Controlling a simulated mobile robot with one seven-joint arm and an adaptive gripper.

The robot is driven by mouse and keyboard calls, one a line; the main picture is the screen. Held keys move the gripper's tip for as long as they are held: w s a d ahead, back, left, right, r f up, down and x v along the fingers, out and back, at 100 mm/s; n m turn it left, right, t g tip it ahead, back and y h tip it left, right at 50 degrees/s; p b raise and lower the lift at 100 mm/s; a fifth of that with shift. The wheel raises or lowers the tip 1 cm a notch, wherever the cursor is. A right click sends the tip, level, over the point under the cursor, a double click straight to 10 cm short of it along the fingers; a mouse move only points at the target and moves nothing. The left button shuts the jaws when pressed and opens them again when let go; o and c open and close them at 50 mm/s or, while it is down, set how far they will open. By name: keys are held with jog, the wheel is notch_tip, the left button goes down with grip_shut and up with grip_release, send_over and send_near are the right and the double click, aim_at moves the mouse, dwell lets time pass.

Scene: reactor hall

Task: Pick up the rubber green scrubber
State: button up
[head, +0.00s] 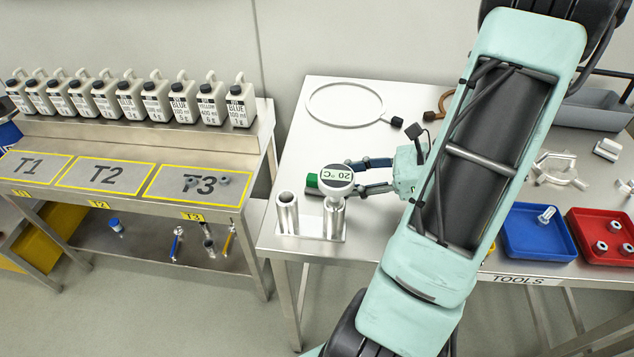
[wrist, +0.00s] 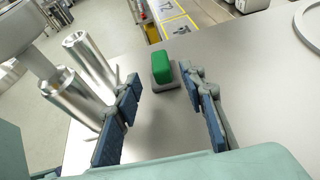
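The green scrubber (wrist: 161,67) is a small green block with a grey base on the metal table. In the head view the scrubber (head: 311,180) is partly hidden behind a round gauge. My gripper (head: 362,176) reaches left, low over the table. In the wrist view my gripper (wrist: 162,79) is open, with one blue-padded finger on each side. The scrubber lies between the fingertip lines, at or just beyond the tips. There is a visible gap to the left finger; the right fingertip is very close, and I cannot tell if it touches.
A gauge reading 20 °C (head: 337,177) stands in one metal cylinder (head: 333,220), beside an empty cylinder (head: 287,213), both close to my gripper. A ring (head: 345,124) lies behind. Blue (head: 512,240) and red (head: 588,222) trays are at right. The table's left edge is near the scrubber.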

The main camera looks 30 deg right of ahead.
jog(key=x, duration=0.5)
jog(key=shift+w+a+r, duration=0.2)
jog(key=shift+w+r, duration=0.1)
jog(key=shift+r, duration=0.05)
grip_shut()
